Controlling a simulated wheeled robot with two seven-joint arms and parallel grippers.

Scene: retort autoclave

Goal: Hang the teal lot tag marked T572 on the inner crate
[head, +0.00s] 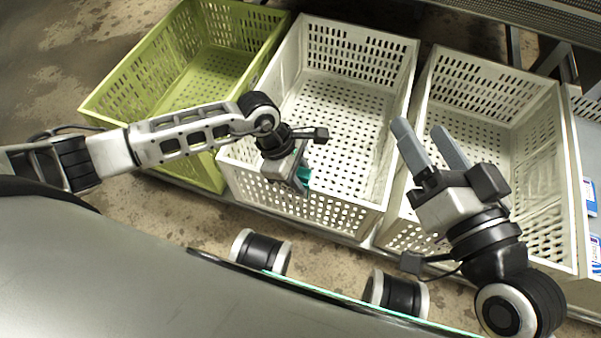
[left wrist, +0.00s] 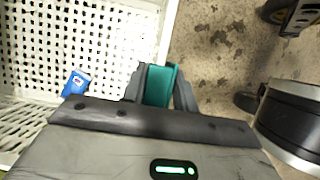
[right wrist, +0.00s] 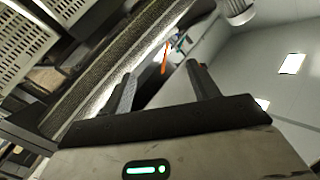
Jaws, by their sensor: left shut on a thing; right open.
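The teal tag (head: 304,174) is in my left gripper (head: 301,181), at the front wall of the middle white crate (head: 231,165). In the left wrist view, the teal tag (left wrist: 160,86) sits between the two fingers (left wrist: 160,90), close to the crate's rim (left wrist: 168,28). I cannot tell whether the tag touches the rim, and its marking is not readable. My right gripper (head: 429,148) is open and empty above the right white crate (head: 563,150). In the right wrist view its fingers (right wrist: 163,85) are apart with nothing between them.
A green crate (head: 100,101) stands left of the middle crate. A small blue thing (left wrist: 76,82) shows by the crate mesh in the left wrist view. Blue-and-white items (head: 590,197) lie on a grey surface at far right. Floor shows in front of the crates.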

